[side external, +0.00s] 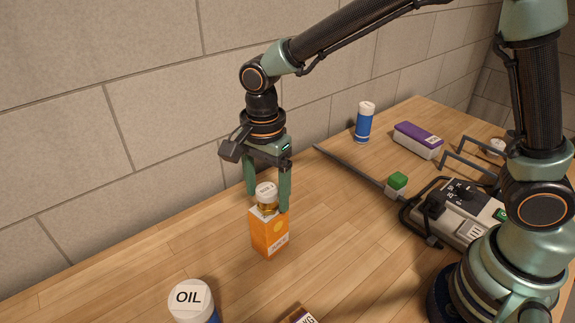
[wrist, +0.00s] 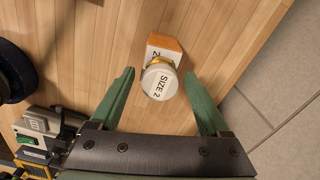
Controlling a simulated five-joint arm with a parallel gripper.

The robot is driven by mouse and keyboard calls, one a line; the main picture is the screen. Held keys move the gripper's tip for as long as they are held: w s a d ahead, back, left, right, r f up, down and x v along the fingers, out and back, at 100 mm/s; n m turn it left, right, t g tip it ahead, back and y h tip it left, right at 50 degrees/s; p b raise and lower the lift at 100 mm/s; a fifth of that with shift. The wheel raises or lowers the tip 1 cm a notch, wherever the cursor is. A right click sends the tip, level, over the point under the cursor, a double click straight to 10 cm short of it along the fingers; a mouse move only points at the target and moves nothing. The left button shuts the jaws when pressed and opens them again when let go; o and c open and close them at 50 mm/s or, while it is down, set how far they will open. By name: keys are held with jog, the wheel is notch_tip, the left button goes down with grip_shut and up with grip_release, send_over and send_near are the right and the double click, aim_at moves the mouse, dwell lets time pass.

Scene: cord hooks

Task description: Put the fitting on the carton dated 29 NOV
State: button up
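The fitting (side external: 266,196) has a round white top and an amber or brass-coloured body. It appears to sit upright on top of an orange carton (side external: 269,232) standing on the table. In the wrist view the fitting's top (wrist: 160,81) reads SIZE 2, and it covers most of the carton (wrist: 164,45). The carton's date is not readable. My gripper (side external: 268,207) points down with one finger on each side of the fitting. In the wrist view my gripper (wrist: 159,75) is open, with visible gaps between both fingers and the fitting.
A white-lidded OIL container (side external: 191,299) and a partly cut-off box (side external: 299,315) are in front. The table left of the carton is clear.

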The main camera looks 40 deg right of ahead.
aim_at(268, 189)
jog(key=shift+r, duration=0.1)
notch_tip(268, 189, up, 12)
jog(key=s+d+n+t, duration=0.2)
jog(key=s+d+n, duration=0.2)
jog(key=d+n, duration=0.3)
jog(key=s+d+n+t, duration=0.3)
jog(key=d+n, duration=0.5)
jog(key=d, duration=0.3)
jog(key=shift+s+f+t, duration=0.2)
jog(key=shift+s+t, duration=0.1)
jog(key=shift+s, duration=0.45)
